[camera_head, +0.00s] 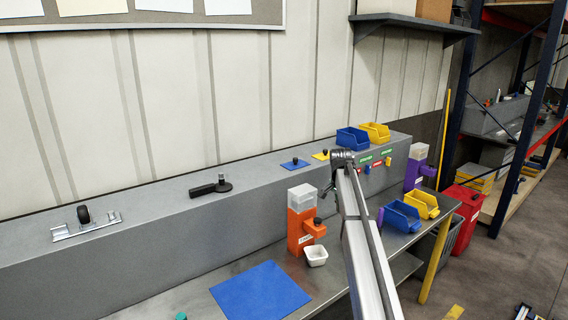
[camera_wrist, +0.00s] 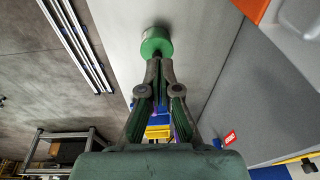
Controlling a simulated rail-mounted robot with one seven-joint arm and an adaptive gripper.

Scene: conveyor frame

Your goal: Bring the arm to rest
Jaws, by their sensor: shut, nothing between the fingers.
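My gripper (camera_wrist: 158,72) shows in the wrist view with its two dark fingers drawn together at the tips, shut and empty. A round green piece (camera_wrist: 155,42) shows just beyond the fingertips; I cannot tell how far from them it is. In the head view my arm reaches up from the lower right, and its end is above the bench near the orange dispenser (camera_head: 300,228). The gripper is small and dark there, partly hidden by the arm, and its fingers cannot be made out.
A blue mat (camera_head: 260,291) and a white bowl (camera_head: 316,256) are on the bench. Blue (camera_head: 401,217) and yellow (camera_head: 422,204) bins stand right of my arm. A long grey ledge (camera_head: 150,232) runs behind, with a black-handled tool (camera_head: 211,188) on it. A wall shelf (camera_head: 412,24) hangs above.

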